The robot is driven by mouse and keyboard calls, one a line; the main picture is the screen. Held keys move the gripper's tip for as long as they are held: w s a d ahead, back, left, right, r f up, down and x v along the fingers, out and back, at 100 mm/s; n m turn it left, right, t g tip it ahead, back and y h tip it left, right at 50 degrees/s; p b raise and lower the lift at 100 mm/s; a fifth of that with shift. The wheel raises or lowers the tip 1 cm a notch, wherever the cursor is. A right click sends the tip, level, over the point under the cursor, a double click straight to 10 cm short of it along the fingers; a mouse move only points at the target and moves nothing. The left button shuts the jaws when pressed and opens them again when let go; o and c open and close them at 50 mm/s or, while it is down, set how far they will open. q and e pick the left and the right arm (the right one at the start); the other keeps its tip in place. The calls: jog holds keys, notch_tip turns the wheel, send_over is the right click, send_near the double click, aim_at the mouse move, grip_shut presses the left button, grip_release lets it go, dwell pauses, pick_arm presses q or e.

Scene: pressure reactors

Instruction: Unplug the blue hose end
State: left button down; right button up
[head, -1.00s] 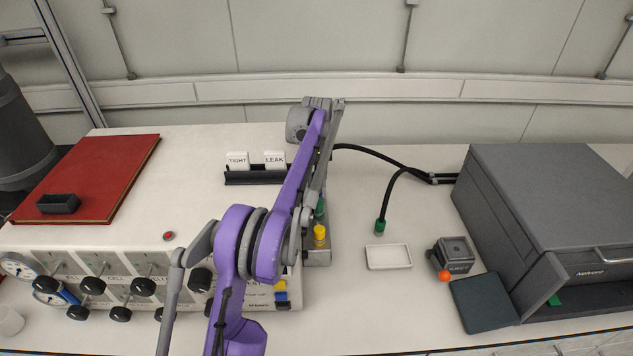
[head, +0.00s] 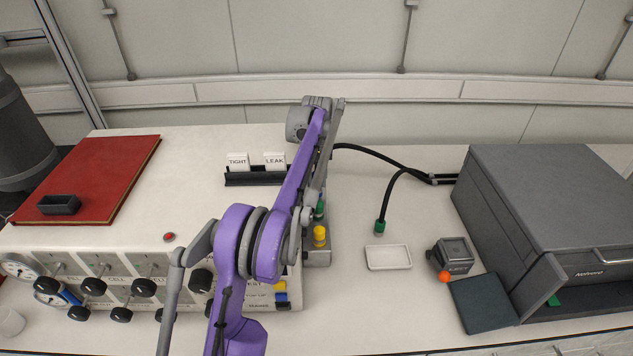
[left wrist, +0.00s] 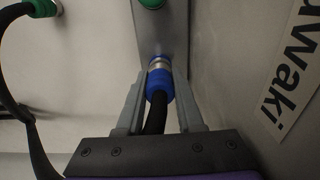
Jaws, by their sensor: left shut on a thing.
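The blue hose end (left wrist: 160,85) shows in the left wrist view, at the end of a black hose (left wrist: 155,120). It meets a metal collar (left wrist: 158,63) on a grey block (left wrist: 160,35); I see no clear gap between them. My left gripper (left wrist: 163,80) is shut on the blue hose end, one finger on each side. In the head view my purple left arm hides the gripper and the blue end. The block (head: 318,258) stands beside the white cabinet there, with yellow (head: 320,236) and green (head: 320,208) fittings. My right gripper is not in view.
A loose green hose end (head: 380,226) hangs near a white tray (head: 388,257). A dark grey machine (head: 540,200) stands at the right. A rack with TIGHT and LEAK cards (head: 258,178) sits on the cabinet behind my arm. Wall close on the right in the wrist view.

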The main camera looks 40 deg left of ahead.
aim_at(317, 173)
pick_arm(q)
jog(key=shift+r+p, duration=1.3)
jog(key=shift+r, duration=1.45)
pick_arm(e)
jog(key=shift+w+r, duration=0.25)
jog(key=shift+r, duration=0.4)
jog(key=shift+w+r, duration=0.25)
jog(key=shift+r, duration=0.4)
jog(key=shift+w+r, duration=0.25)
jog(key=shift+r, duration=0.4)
